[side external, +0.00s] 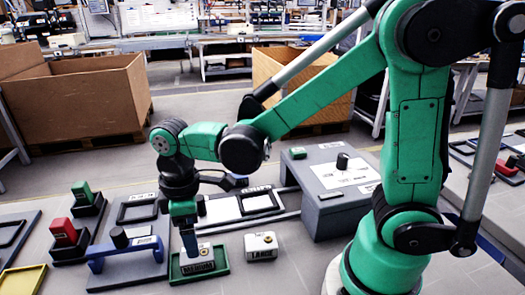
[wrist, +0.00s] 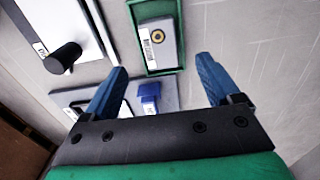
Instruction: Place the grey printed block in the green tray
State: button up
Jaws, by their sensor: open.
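A grey printed block (side external: 197,259) with a label on its side is inside the green tray (side external: 222,269) on the floor-level work surface. The wrist view shows the block (wrist: 158,45) within the green tray rim (wrist: 182,30), with a round yellow-ringed mark and a printed white label. My gripper (side external: 189,247) points down over the tray, its fingertips close to the block; contact cannot be told in the side view. In the wrist view my gripper (wrist: 160,82) has its blue fingers wide apart, with nothing held between them, and the block lies beyond them.
A second light block (side external: 261,247) stands right of the tray. A blue bracket (side external: 125,253) lies to the left, with red (side external: 63,233) and green (side external: 83,193) blocks on dark stands beyond. A grey box (side external: 335,190) with a knob stands behind right.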

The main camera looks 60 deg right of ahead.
notch_tip(320, 180, up, 6)
jog(key=s+d+m+t, duration=0.2)
jog(key=d+m+t, duration=0.5)
jog(key=m, duration=0.2)
jog(key=shift+s+d, duration=0.3)
jog(key=shift+d, duration=0.1)
jog(key=shift+r, duration=0.1)
dwell(0.8)
